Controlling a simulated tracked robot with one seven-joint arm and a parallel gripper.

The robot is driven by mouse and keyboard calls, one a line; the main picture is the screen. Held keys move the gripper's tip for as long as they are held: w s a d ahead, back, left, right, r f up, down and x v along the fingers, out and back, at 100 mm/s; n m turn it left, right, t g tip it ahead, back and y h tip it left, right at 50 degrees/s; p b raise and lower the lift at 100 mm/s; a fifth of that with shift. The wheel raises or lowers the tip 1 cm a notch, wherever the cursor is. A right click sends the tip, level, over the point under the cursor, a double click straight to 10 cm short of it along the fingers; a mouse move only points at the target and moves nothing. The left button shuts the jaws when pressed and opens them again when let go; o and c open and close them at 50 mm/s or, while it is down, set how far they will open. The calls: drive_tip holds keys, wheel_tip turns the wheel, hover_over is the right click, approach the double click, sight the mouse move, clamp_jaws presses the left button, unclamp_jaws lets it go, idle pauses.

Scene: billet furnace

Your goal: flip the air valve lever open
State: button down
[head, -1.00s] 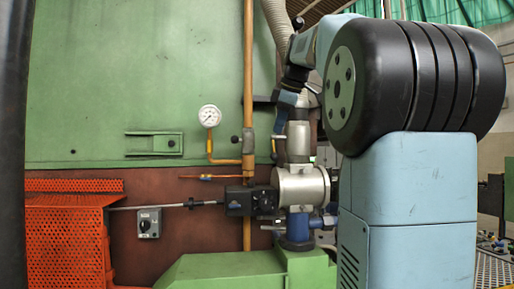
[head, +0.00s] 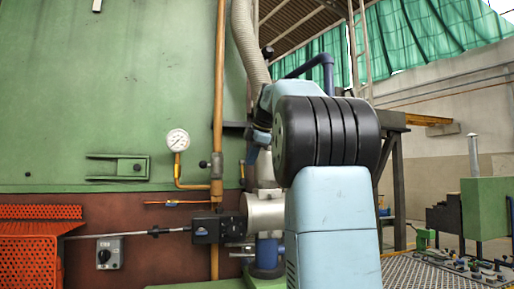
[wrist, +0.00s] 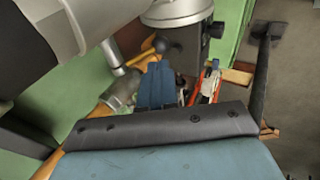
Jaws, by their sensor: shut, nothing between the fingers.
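A thin yellow lever-like piece with a dark knob (head: 242,172) stands beside the vertical pipe in the head view; I cannot be sure it is the air valve lever. In the wrist view a yellow bar with a dark round knob (wrist: 141,56) shows beyond my fingers; I cannot tell whether it is the same part. My gripper (wrist: 157,82) has blue fingers, together and empty, pointing toward the pipework. They look apart from the yellow bar. In the head view my arm hides the gripper's surroundings and part of the grey valve body (head: 264,211).
A pressure gauge (head: 177,140) on yellow pipe and a tall copper-coloured pipe (head: 218,90) stand against the green furnace wall (head: 110,90). A black box (head: 208,229) with a rod adjoins the valve body. An orange mesh guard (head: 30,260) is at left. Grated floor lies right.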

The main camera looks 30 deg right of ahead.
sight(242, 173)
drive_tip(key=x, duration=0.5)
drive_tip(key=shift+w+f, duration=0.2)
drive_tip(key=shift+f, duration=0.1)
drive_tip(key=shift+d, duration=0.15)
